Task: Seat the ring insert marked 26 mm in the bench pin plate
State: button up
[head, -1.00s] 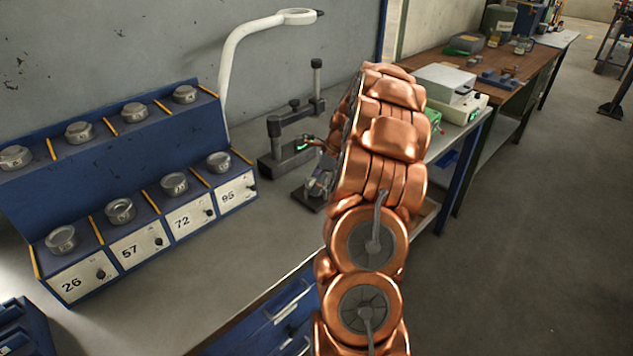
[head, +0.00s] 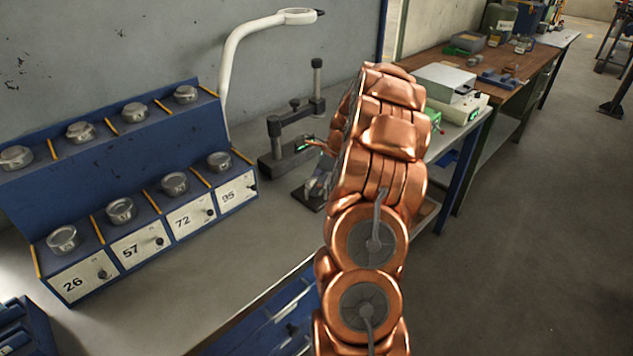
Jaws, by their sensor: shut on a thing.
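My copper arm fills the middle of the head view and hides most of my gripper. Grey metal parts at its end (head: 319,183) show at the arm's left edge, just over a small dark plate (head: 308,197) on the bench, which may be the pin plate. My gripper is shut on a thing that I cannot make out. Whether it touches the plate is hidden. The blue rack's bay labelled 26 (head: 75,283) has a round metal piece (head: 63,239) on top. Similar pieces sit above 57 (head: 121,211), 72 (head: 175,184) and 85 or 95 (head: 219,161).
A dark gauge stand (head: 290,158) with a post and a green light stands behind the plate. A white lamp arm (head: 232,60) rises behind the rack (head: 120,160). Instrument boxes (head: 447,84) stand to the right. The grey bench top (head: 190,270) before the rack is clear.

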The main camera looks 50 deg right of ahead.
jog(key=shift+f, duration=0.5)
jog(key=o, duration=1.4)
jog(key=shift+r, duration=0.15)
jog(key=p+v, duration=0.3)
jog(key=v, duration=0.7)
jog(key=shift+d+r, duration=0.15)
jog(key=shift+r, duration=0.2)
